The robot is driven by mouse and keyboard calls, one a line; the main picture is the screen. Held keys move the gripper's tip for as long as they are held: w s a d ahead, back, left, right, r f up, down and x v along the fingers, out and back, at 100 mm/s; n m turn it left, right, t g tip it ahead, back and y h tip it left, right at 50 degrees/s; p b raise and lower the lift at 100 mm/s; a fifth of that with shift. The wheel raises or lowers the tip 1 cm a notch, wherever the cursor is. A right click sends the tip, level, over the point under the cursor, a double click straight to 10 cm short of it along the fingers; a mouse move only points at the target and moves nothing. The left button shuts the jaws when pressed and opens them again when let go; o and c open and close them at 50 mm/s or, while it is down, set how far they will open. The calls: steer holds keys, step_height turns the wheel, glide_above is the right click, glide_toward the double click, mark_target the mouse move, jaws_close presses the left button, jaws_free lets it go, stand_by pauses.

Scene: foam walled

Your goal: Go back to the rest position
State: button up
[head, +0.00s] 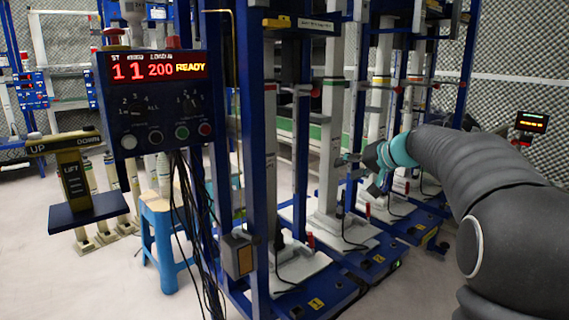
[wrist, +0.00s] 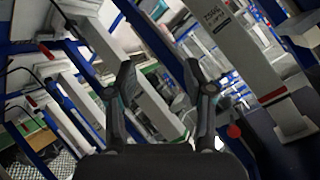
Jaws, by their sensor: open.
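My gripper (head: 350,158) is at the end of my dark arm, which reaches in from the right in the head view. It is near the grey columns of the blue-framed test stands. In the wrist view my gripper (wrist: 163,88) has its two dark fingers apart, with nothing held between them. Behind the fingers is a tilted view of pale columns and blue frames. Whether the fingers touch any column in the head view is hard to tell.
A control box (head: 158,95) with a red READY display hangs at the left on a blue post. Blue stand bases (head: 335,285) cover the middle floor. Pale floor (head: 95,285) is clear at front left.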

steer(key=s+f+g+h, duration=0.1)
steer(key=s+f, duration=0.4)
steer(key=s, duration=0.9)
steer(key=s+a+f+n+g+h, duration=0.1)
steer(key=s+f+h, duration=0.2)
steer(key=s, duration=1.1)
steer(key=s+a+f+g+h, duration=0.1)
steer(key=s+f, duration=0.6)
steer(key=s, duration=0.7)
steer(key=shift+f+g+h, duration=0.25)
steer(key=shift+g+h, duration=0.25)
steer(key=shift+h, duration=0.6)
